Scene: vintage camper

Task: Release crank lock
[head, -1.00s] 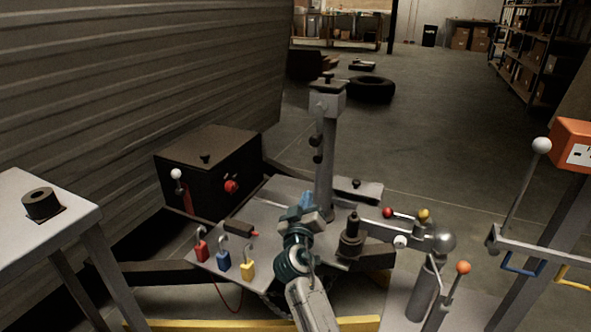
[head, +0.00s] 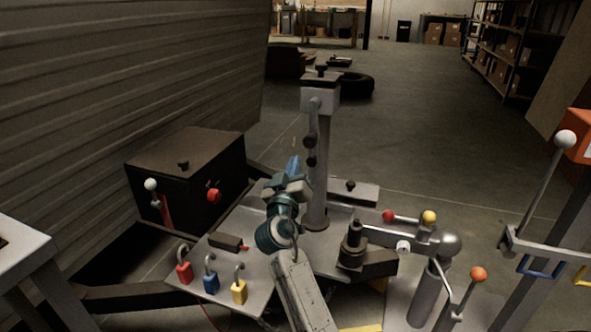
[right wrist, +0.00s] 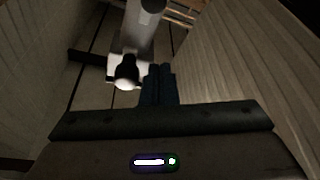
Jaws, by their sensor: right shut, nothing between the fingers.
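The grey jack post (head: 318,195) stands upright on the trailer tongue, with a crank head (head: 320,95) on top. Two dark round knobs, an upper one (head: 310,141) and a lower one (head: 310,161), sit on its near left side. No part is marked as the crank lock. My right gripper (head: 293,165), with blue fingertips, is just left of the lower knob, shut and empty. In the right wrist view, its closed fingers (right wrist: 158,85) point toward the post (right wrist: 140,35), right of a black knob with a pale end (right wrist: 126,72). I see no contact. My left gripper is out of view.
A black box (head: 185,180) with a red knob stands left of the post. Red, blue and yellow padlocks (head: 210,275) lie in front. The coupler (head: 352,250) and a ball-ended lever arm (head: 425,240) are to the right. A corrugated wall (head: 120,80) bounds the left.

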